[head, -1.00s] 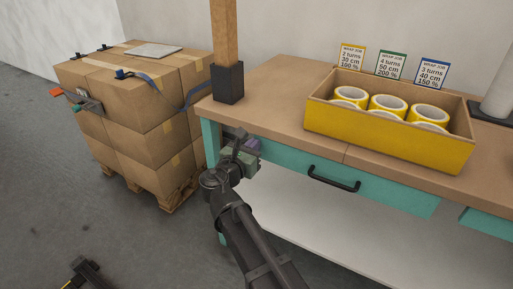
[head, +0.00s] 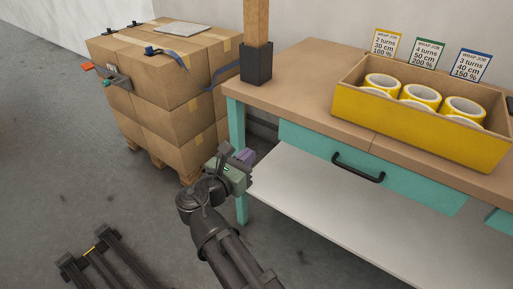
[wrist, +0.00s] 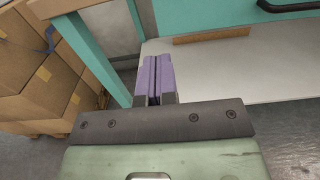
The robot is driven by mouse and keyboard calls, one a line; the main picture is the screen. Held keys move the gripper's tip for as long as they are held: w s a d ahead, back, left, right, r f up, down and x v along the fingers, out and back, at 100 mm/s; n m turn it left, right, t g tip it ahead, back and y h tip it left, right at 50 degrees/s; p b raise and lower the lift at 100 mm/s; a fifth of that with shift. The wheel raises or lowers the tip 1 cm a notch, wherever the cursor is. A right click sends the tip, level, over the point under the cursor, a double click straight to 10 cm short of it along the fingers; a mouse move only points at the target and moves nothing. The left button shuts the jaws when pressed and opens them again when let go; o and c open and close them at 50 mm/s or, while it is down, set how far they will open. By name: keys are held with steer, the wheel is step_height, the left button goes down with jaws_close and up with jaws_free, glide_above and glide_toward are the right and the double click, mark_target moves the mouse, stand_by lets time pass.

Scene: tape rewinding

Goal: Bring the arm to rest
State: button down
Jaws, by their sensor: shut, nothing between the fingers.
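My gripper (head: 246,157) is in the middle of the head view, in front of the bench's left teal leg. In the wrist view its two purple fingers (wrist: 155,80) are pressed together with nothing between them. The fingers point toward the space under the bench, above the white lower shelf (wrist: 220,65). My gripper appears apart from the bench and the boxes.
A stack of cardboard boxes (head: 165,85) on a pallet stands at the left. The workbench (head: 300,75) holds a yellow bin (head: 410,125) of tape rolls and a wooden post (head: 256,25). Dark rails (head: 100,262) lie on the floor at lower left. Open floor lies between.

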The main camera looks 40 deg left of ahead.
steer(key=w+d+f+m+g+h, duration=0.25)
steer(key=d+f+m+g, duration=0.2)
steer(key=d+m, duration=0.25)
steer(key=w+d+f+m+g+h, duration=0.1)
steer(key=w+d+f+m+g, duration=0.2)
steer(key=d+f+m, duration=0.35)
steer(key=w+d+f+m+g+h, duration=0.2)
steer(key=w+d+f+m+g, duration=0.15)
steer(key=d+m, duration=0.5)
steer(key=w+d+m+g+y+p, duration=0.1)
steer(key=w+d+m+g+p, duration=0.15)
steer(key=d+m, duration=1.05)
steer(key=w+d+m+g+y+p, duration=0.1)
steer(key=w+d+m+g+y, duration=0.2)
steer(key=d, duration=1.9)
step_height(320, 180, up, 38)
steer(key=g+h+p, duration=0.1)
steer(key=p, duration=3.5)
steer(key=shift+w+a+f+p, duration=0.25)
steer(key=shift+w+a+p, duration=0.05)
steer(key=shift+a+p, duration=0.1)
